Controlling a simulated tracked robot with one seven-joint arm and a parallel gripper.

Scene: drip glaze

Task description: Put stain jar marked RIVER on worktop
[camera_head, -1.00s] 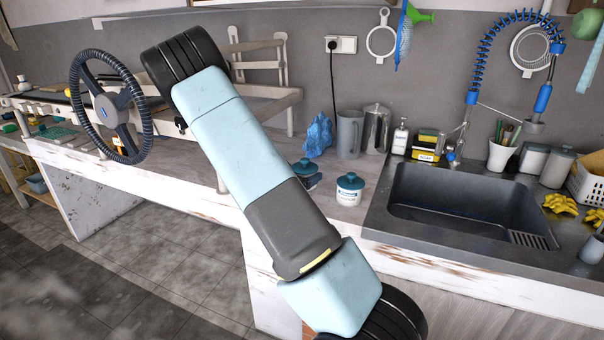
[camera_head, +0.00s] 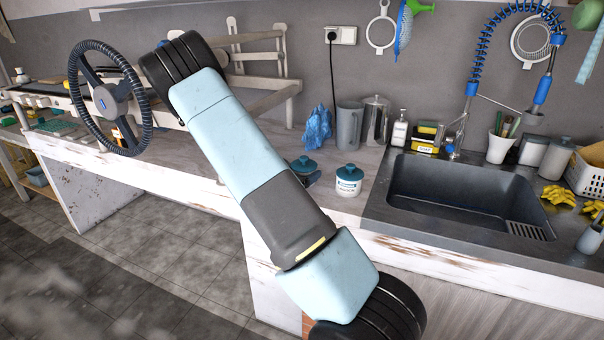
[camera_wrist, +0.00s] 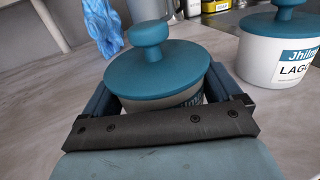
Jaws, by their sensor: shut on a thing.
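A white jar with a teal knobbed lid is between the jaws of my gripper (camera_wrist: 158,100). This held jar (camera_wrist: 157,75) fills the middle of the wrist view; its label is mostly hidden by the gripper, so I cannot read its name. In the head view its teal lid (camera_head: 304,163) shows beside my arm, low over the worktop (camera_head: 375,158). I cannot tell whether its base touches the surface. A second, similar jar (camera_head: 348,184) stands upright just to its right; in the wrist view its label starts with LAG (camera_wrist: 282,62).
The sink (camera_head: 460,195) is to the right. A press wheel (camera_head: 110,98) is at left. Bare worktop lies between the jars and the sink.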

